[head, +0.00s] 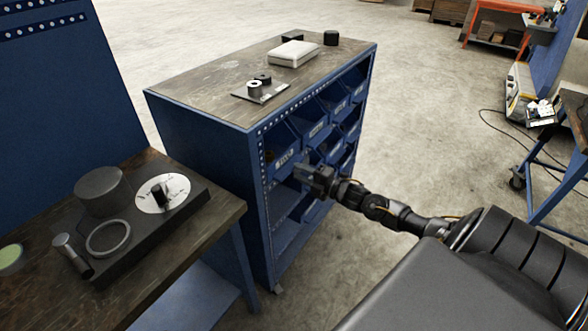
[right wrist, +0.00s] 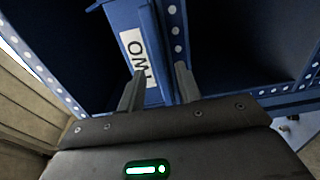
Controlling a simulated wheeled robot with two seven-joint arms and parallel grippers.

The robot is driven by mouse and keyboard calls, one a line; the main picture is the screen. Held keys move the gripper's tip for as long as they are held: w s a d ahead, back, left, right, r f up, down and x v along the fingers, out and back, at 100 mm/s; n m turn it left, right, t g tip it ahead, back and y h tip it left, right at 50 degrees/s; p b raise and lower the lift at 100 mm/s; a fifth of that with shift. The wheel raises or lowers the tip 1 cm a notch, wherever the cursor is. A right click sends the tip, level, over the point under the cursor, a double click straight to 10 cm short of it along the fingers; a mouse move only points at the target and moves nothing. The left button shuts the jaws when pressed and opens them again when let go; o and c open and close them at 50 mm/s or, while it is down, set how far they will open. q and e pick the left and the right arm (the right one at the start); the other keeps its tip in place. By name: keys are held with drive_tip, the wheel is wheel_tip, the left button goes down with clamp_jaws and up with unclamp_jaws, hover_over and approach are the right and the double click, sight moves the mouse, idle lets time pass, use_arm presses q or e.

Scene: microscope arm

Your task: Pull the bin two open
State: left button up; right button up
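Bin two, a blue bin with a white label reading TWO, shows sideways in the right wrist view (right wrist: 122,18). In the head view it appears to be the near upper bin (head: 284,146) in the blue cabinet, though its label is too small to read surely. My right gripper (head: 306,174) is at the cabinet front, just below that bin. In the right wrist view its two fingers (right wrist: 160,84) are apart with a gap between them. One finger overlaps the label and the other lies over the dotted rail; contact cannot be told. My left gripper is not in view.
The blue cabinet (head: 200,137) holds several other bins, with a dark open compartment below the near one. Small items and a white box (head: 294,53) lie on its top. A workbench (head: 221,215) with dark equipment stands at the left.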

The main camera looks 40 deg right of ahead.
sight(293, 170)
drive_tip(key=shift+x, duration=1.5)
clamp_jaws()
